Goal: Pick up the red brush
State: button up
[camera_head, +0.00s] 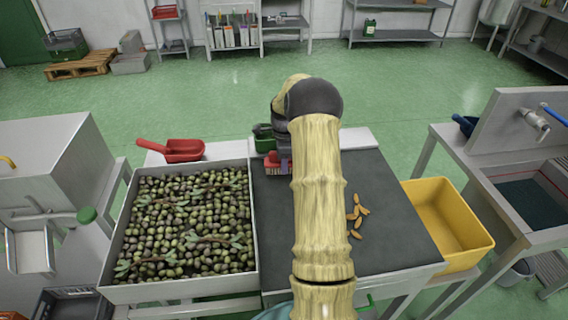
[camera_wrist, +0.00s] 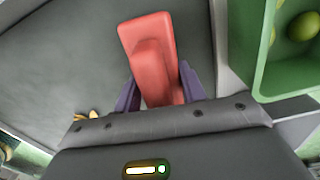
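The red brush (camera_wrist: 147,35) is between the two purple fingers of my gripper (camera_wrist: 158,72) in the wrist view. One finger is on each side, close against its red body; whether both press on it I cannot tell. In the head view the brush (camera_head: 272,166) shows as a small red block at the back left of the dark worktop (camera_head: 385,225), beside the olive tray. My gripper (camera_head: 283,166) is over it there, partly hidden by my own arm. Whether the brush touches the worktop is not clear.
A tray of olives (camera_head: 254,235) stands directly left, with a red scoop (camera_head: 183,150) behind it. A green container (camera_head: 263,140) is close behind the brush; it also shows in the wrist view (camera_wrist: 262,75). Orange-brown pieces (camera_head: 357,214) lie on the worktop. A yellow bin (camera_head: 465,222) is right.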

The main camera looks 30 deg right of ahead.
grip_shut()
notch_tip(320, 180, up, 10)
jog(key=shift+r, duration=0.1)
dwell(0.4)
dwell(0.3)
